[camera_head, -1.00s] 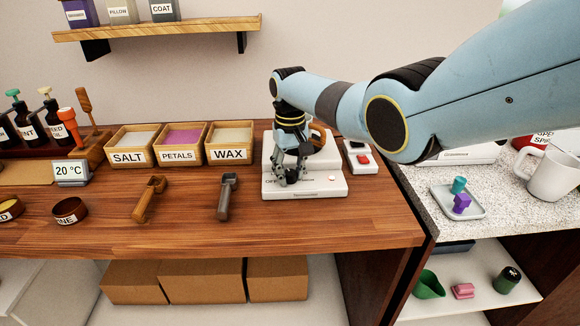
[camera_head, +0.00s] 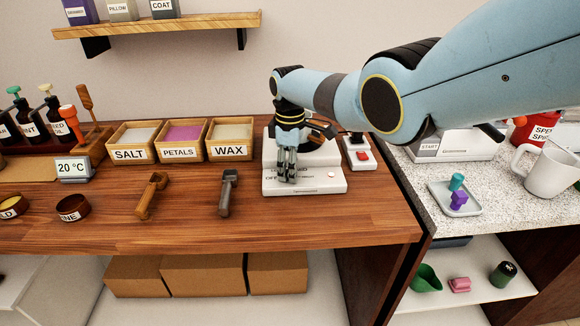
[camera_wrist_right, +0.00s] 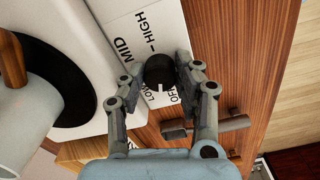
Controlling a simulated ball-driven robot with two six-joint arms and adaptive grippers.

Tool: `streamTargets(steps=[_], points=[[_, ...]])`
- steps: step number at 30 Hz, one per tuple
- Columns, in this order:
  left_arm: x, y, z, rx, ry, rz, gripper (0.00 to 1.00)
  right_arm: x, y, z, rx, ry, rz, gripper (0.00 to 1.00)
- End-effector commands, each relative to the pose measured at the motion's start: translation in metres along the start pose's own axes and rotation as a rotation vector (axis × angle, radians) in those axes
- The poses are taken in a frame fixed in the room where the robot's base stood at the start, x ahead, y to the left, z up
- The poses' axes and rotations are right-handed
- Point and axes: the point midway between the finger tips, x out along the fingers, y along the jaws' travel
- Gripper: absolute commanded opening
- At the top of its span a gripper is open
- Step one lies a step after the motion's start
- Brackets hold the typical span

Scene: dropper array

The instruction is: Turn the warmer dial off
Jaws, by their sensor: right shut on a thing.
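The warmer (camera_head: 330,182) is a white unit near the right end of the wooden counter, with a white pot (camera_wrist_right: 38,110) on its dark plate. Its dial (camera_wrist_right: 158,70) is a round black knob with a white pointer mark, ringed by the labels OFF, LOW, MID and HIGH. In the right wrist view the mark points down, toward the gap between LOW and OFF. My right gripper (camera_head: 287,178) points down over the front left of the warmer. It is shut on the dial, one finger on each side. In the head view the gripper hides the dial. My left gripper is out of view.
A grey-handled tool (camera_head: 228,193) lies left of the warmer. The WAX box (camera_head: 230,152) stands behind it. A small white switch box (camera_head: 360,155) with a red button is close on the warmer's right. Bare wood lies in front.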

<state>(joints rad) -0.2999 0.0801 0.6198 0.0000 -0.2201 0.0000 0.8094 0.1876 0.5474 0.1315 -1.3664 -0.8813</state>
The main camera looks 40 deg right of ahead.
Motion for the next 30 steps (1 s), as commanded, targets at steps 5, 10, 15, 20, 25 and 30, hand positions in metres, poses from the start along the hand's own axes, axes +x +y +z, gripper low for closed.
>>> streamTargets(steps=[5, 10, 15, 20, 25, 30], points=[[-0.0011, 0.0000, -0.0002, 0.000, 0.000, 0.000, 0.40, -0.0019, 0.0012, -0.0012, -0.130, 0.003, 0.003, 0.00], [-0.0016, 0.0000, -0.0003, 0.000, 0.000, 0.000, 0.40, -0.0019, 0.0012, -0.0013, -0.225, 0.003, 0.003, 0.00], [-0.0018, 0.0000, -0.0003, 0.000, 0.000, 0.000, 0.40, -0.0020, 0.0013, -0.0014, -0.284, 0.003, 0.004, 0.00], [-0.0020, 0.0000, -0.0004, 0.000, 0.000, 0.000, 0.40, -0.0020, 0.0013, -0.0015, -0.311, 0.003, 0.004, 0.00], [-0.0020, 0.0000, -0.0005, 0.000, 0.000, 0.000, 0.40, -0.0020, 0.0013, -0.0015, -0.320, 0.003, 0.004, 0.00], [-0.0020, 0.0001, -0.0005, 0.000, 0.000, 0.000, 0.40, -0.0020, 0.0014, -0.0015, -0.320, 0.003, 0.004, 0.00]])
